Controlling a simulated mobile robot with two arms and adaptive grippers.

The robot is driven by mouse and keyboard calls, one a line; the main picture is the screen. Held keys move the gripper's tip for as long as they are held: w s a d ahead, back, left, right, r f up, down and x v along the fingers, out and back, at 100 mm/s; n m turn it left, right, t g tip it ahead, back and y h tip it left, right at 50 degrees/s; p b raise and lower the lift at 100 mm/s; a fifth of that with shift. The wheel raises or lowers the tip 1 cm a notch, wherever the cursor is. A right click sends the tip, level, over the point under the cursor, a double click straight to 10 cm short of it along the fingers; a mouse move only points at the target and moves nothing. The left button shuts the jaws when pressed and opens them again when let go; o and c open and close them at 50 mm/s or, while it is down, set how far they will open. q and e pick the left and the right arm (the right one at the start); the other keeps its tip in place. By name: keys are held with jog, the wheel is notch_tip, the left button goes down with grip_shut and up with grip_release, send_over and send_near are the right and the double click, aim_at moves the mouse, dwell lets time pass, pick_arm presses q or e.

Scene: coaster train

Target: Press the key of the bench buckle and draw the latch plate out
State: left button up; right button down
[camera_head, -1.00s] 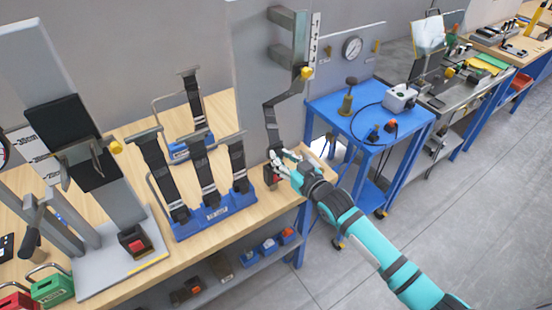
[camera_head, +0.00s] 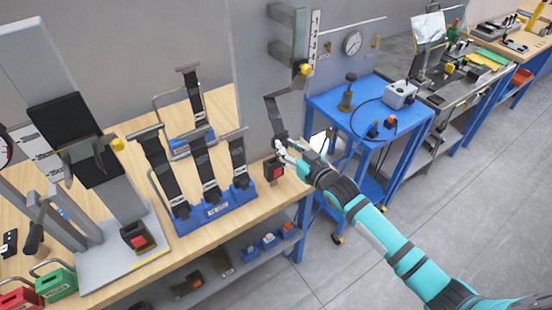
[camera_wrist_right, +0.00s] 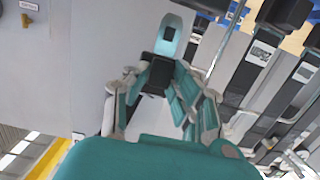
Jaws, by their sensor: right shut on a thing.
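The bench buckle (camera_head: 274,171) is a dark block with a red key on its front, standing near the right end of the wooden bench. My right gripper (camera_head: 284,149) is just above and to the right of it, apart from its top, shut on the latch plate. A dark strap (camera_head: 273,110) runs from the wall bracket down to the gripper. In the right wrist view the fingers (camera_wrist_right: 155,95) close around the latch plate's black body (camera_wrist_right: 156,73). Its pale tongue with a dark slot (camera_wrist_right: 172,36) sticks out free. My left gripper is not in view.
A blue rack (camera_head: 215,208) with several upright belts stands left of the buckle. A grey wall bracket with a yellow knob (camera_head: 306,70) is above. A blue cart (camera_head: 350,125) stands to the right, with floor between. A grey fixture (camera_head: 120,262) is at left.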

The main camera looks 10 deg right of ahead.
jog(key=w+d+b, duration=0.2)
jog(key=d, duration=0.4)
jog(key=shift+w+d, duration=0.15)
jog(key=shift+w, duration=0.05)
dwell(0.4)
dwell(1.2)
notch_tip(320, 180, down, 10)
jog(key=b, duration=0.8)
jog(key=shift+f, duration=0.2)
jog(key=c, duration=1.4)
grip_release()
jog(key=shift+r, duration=0.25)
jog(key=shift+c, duration=0.2)
jog(key=o, duration=0.4)
jog(key=v, duration=1.2)
